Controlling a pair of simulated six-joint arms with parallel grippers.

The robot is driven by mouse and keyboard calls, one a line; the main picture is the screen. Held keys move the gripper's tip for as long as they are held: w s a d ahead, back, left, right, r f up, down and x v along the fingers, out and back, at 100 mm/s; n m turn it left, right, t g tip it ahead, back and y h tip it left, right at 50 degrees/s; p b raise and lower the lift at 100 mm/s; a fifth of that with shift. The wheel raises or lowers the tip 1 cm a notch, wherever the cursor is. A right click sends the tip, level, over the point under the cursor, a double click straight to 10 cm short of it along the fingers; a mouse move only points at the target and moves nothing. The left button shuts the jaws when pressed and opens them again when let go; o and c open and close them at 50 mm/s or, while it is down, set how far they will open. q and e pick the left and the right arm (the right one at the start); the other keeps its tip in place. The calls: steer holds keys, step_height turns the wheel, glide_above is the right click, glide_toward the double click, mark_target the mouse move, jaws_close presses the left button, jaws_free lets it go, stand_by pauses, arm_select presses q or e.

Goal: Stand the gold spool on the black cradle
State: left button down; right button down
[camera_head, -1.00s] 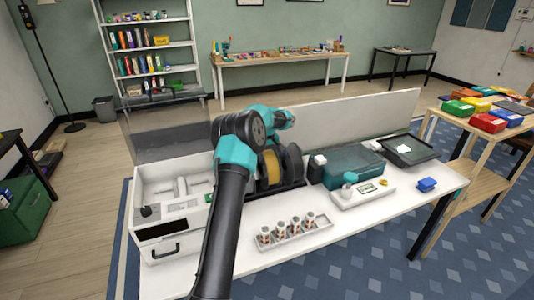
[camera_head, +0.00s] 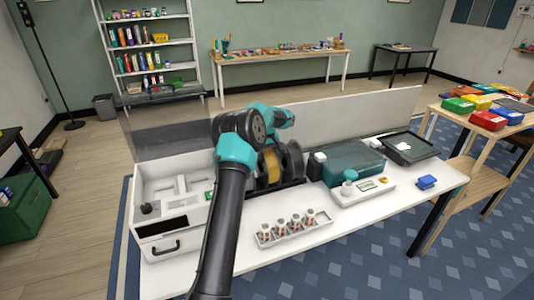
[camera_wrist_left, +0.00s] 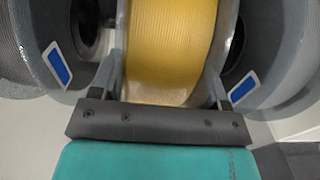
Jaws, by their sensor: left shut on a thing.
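The gold spool (camera_head: 270,163) shows behind my left arm in the head view, with yellow filament between dark flanges. It fills the middle of the left wrist view (camera_wrist_left: 170,45). My left gripper (camera_wrist_left: 165,88) is shut on it, with one finger at each side of the yellow winding. The gripper's fingers are hidden by my own arm in the head view. The black cradle (camera_head: 286,187) lies on the white table under the spools, partly hidden by my arm. I cannot tell whether the gold spool touches it. My right gripper is not in view.
A dark spool (camera_head: 293,158) stands close to the right of the gold one. A white machine (camera_head: 165,208) is at the left. A white rack of small parts (camera_head: 293,230) lies in front, and a teal case (camera_head: 352,162) stands at the right.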

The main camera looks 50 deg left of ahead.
arm_select(q)
steer(key=shift+r, duration=0.1)
steer(key=shift+c, duration=2)
jaws_free()
steer(key=o, duration=0.4)
step_height(320, 180, up, 17)
steer(key=shift+r, duration=0.15)
